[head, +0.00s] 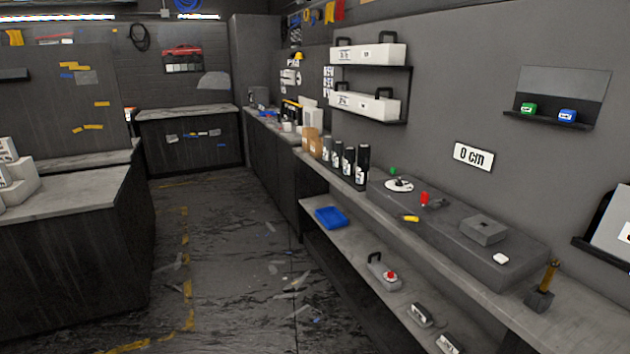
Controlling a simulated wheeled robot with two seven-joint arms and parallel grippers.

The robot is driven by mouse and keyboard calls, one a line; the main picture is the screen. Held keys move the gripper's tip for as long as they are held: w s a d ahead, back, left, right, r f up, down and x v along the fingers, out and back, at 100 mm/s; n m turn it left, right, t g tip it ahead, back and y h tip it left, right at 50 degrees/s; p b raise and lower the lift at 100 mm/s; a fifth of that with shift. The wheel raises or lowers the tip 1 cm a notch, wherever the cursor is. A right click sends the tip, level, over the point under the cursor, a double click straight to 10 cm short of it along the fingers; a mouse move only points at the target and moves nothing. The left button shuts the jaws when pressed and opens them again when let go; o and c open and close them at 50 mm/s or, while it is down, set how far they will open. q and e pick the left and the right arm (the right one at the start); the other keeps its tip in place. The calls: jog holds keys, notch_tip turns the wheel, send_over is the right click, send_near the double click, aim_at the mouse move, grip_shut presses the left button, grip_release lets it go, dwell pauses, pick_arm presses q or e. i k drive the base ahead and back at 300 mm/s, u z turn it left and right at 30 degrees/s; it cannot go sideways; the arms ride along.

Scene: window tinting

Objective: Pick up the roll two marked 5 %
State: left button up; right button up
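Several dark upright cylinders with white labels, which look like the rolls, stand in a row on the right-hand counter. The nearest roll (362,168) and the one beside it (348,163) are the largest in view. Two more rolls (337,157) (326,150) stand farther back. The labels are too small to read, so I cannot tell which roll is marked 5 %. Neither of my grippers is in the head view.
The right counter (500,318) holds a raised grey block (460,245) with small tools. A lower shelf (345,250) carries a blue tray (330,217). White boxes (365,103) sit on wall shelves. A left counter (75,200) borders the open, littered floor (225,245).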

aim_at(364, 156)
jog(key=i, duration=2.05)
jog(key=z, duration=0.85)
